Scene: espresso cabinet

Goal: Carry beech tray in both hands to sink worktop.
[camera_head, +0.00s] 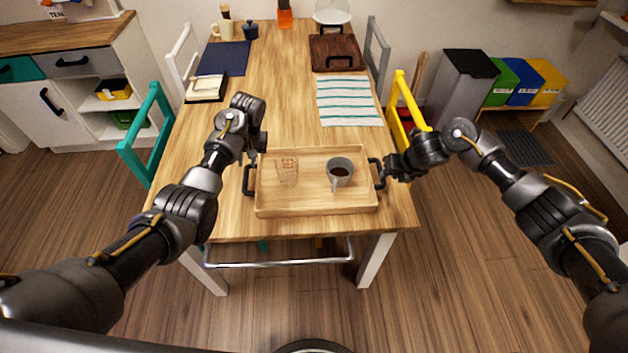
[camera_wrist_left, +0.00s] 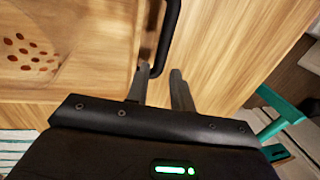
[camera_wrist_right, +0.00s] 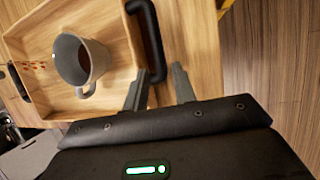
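The beech tray (camera_head: 315,205) lies flat on the near end of the wooden table, with a black handle at each end. On it stand a clear glass with reddish dots (camera_head: 287,172) and a grey mug (camera_head: 340,173) with dark contents. My left gripper (camera_head: 252,155) is at the tray's left handle (camera_head: 248,180); in the left wrist view its fingers (camera_wrist_left: 158,78) are apart, with the handle's end near the gap. My right gripper (camera_head: 384,170) is at the right handle (camera_head: 377,174); in the right wrist view its fingers (camera_wrist_right: 159,78) are apart around the handle's end. Contact is unclear.
Bins (camera_head: 525,82) stand back right.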

